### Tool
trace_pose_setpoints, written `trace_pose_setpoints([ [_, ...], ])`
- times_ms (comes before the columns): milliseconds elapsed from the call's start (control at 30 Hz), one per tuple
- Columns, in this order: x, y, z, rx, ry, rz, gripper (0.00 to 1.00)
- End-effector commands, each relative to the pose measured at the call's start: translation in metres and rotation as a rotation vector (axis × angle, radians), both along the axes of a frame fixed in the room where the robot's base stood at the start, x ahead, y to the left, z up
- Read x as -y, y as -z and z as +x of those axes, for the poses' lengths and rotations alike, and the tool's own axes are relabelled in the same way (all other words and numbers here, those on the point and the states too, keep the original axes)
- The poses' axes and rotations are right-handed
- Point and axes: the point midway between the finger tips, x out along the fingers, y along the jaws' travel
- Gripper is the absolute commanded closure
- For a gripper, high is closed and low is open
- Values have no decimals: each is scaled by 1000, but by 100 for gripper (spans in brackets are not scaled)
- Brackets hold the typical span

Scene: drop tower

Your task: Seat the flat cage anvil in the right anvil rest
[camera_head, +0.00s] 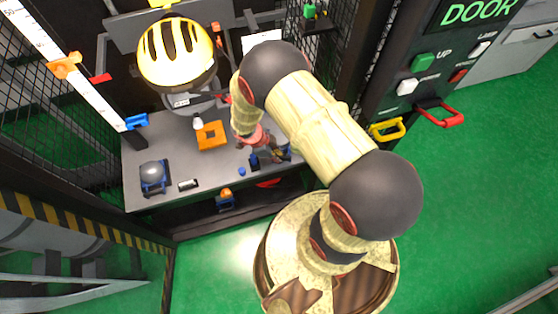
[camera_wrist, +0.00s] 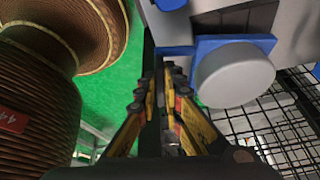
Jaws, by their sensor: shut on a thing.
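The flat cage anvil looks like a pale grey round disc (camera_wrist: 235,76) over a blue bracket (camera_wrist: 265,43), close to the right of the fingertips in the wrist view. My gripper (camera_wrist: 165,75) has its yellow-and-black fingers nearly together; the contact point is hidden by the fingers. In the head view my gripper (camera_head: 264,150) is low over the right end of the bench. Blue parts (camera_head: 254,163), apparently of the right anvil rest, show beside it. My arm covers much of that spot, so I cannot tell whether the disc sits fully in the rest.
A yellow helmet (camera_head: 176,52) is behind. Wire mesh (camera_wrist: 290,115) borders the rest.

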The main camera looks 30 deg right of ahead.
Motion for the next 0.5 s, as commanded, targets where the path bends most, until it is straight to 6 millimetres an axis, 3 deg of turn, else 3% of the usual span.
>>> trace_pose_setpoints([
  [367,8,0,26,3,2,-1,100],
  [500,8,12,27,1,1,-1,100],
])
